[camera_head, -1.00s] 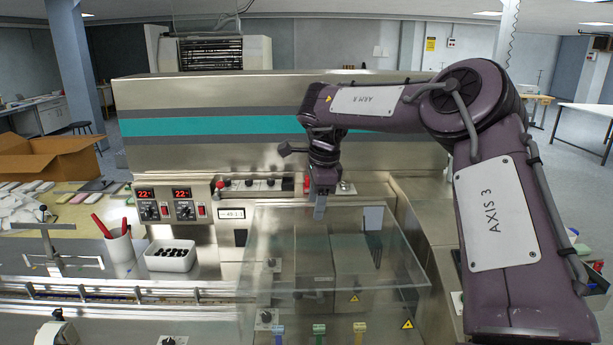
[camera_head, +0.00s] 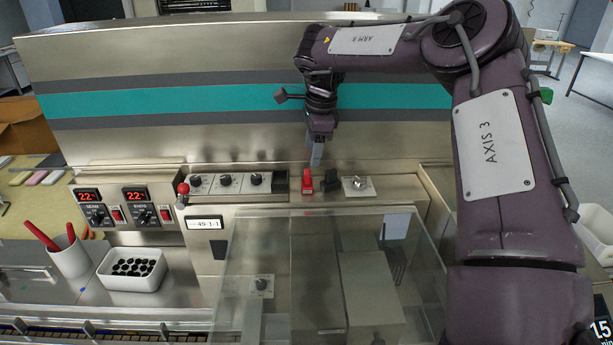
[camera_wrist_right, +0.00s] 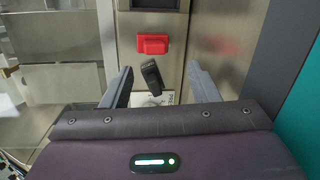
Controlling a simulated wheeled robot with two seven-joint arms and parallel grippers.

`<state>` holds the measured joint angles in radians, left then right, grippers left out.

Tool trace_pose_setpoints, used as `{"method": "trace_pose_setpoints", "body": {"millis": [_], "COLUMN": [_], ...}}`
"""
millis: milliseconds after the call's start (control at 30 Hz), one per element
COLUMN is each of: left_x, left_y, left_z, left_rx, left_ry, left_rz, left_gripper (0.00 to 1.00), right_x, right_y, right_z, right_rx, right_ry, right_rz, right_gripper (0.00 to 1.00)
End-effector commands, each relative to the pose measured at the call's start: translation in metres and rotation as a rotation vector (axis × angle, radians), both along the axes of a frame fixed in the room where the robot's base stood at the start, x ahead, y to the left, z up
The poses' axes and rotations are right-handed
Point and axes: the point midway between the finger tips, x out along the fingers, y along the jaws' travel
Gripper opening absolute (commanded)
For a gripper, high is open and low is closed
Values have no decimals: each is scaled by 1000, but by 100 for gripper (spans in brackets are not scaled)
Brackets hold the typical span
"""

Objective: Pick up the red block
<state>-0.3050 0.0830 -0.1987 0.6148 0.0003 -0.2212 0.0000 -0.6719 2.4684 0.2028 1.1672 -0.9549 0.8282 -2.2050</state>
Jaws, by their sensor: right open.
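The red block (camera_head: 307,181) sits on the steel control ledge of the machine, between dark switches. It also shows in the right wrist view (camera_wrist_right: 153,44), ahead of the fingertips and near the middle across. My right gripper (camera_head: 317,158) points down above the ledge, slightly right of the red block in the head view. In the right wrist view its two grey fingers (camera_wrist_right: 160,80) stand apart, with nothing held between them. A black lever (camera_wrist_right: 152,77) shows in the gap between them, below the red block in that picture. My left gripper is in neither view.
The black lever (camera_head: 331,181) and a silver knob plate (camera_head: 357,186) stand right of the block. Black knobs (camera_head: 226,181) and a red-ball lever (camera_head: 183,191) are left. A clear cover (camera_head: 320,270) lies in front; the striped machine wall (camera_head: 200,100) rises behind.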

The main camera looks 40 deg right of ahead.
Motion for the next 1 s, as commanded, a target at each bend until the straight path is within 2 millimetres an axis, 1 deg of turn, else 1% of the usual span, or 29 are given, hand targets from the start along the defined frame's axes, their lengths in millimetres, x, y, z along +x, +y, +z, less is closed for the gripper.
{"method": "trace_pose_setpoints", "body": {"millis": [33, 167, 233, 300, 433, 567, 767, 867, 1000], "left_x": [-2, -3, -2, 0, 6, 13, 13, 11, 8], "left_y": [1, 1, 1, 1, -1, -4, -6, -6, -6], "left_z": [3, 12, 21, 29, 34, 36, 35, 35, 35], "left_rx": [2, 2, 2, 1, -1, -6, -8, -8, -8], "left_ry": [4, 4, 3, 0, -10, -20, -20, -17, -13], "left_rz": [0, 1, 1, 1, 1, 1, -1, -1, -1], "left_gripper": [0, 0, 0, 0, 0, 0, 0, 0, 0], "right_x": [0, 2, 3, 4, 8, 9, 9, 9, 9], "right_y": [0, 3, 6, 9, 9, 9, 9, 9, 9], "right_z": [-6, -18, -27, -37, -54, -62, -62, -62, -62], "right_rx": [3, 5, 5, 4, 2, 0, 0, 0, 0], "right_ry": [3, 3, 5, 5, 3, 1, 0, 0, 0], "right_rz": [-1, -1, -2, -2, -1, -1, -1, -1, -1], "right_gripper": [55, 55, 55, 55, 55, 55, 55, 43, 24]}}
